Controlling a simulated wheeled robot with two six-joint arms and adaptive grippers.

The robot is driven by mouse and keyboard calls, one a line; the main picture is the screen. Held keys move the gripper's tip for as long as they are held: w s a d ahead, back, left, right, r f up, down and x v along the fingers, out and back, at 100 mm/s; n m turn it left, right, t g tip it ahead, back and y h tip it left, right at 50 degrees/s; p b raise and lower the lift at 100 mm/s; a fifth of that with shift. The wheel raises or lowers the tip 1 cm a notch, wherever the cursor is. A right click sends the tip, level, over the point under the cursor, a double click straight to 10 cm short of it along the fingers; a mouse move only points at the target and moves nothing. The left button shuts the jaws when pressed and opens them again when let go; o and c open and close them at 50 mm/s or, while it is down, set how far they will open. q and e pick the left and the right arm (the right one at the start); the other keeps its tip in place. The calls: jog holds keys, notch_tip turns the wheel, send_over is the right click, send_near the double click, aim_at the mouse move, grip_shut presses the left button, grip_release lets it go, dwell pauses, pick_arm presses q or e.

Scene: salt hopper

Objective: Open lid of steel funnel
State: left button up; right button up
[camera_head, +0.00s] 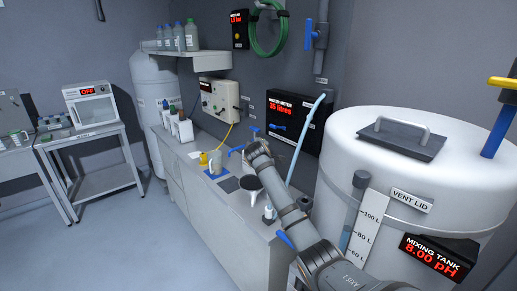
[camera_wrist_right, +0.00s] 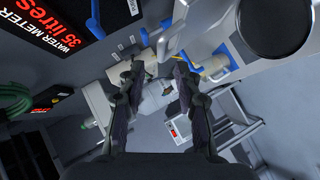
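What looks like the steel funnel (camera_head: 240,199) stands on the counter in the head view, left of my right forearm, with a dark round top. In the right wrist view a dark round disc with a pale rim (camera_wrist_right: 277,24) sits at the upper right, probably the funnel's top. I cannot tell whether it is a lid or an open mouth. My right gripper (camera_wrist_right: 157,72) is open, its two fingers apart and apparently empty, to the left of that disc. In the head view its fingers are hidden beyond my wrist. My left gripper is not in view.
The mixing tank (camera_head: 455,150) with a handled vent lid (camera_head: 402,139) stands at the right. The water meter (camera_head: 288,118) hangs on the wall behind the counter (camera_head: 238,243). A yellow container (camera_head: 215,162) and white bottles (camera_head: 182,128) stand on the counter. Floor at the left is clear.

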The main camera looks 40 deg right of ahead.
jog(key=v, duration=0.3)
jog(key=shift+s+a+r, duration=0.15)
jog(key=shift+s+a, duration=0.05)
dwell(0.3)
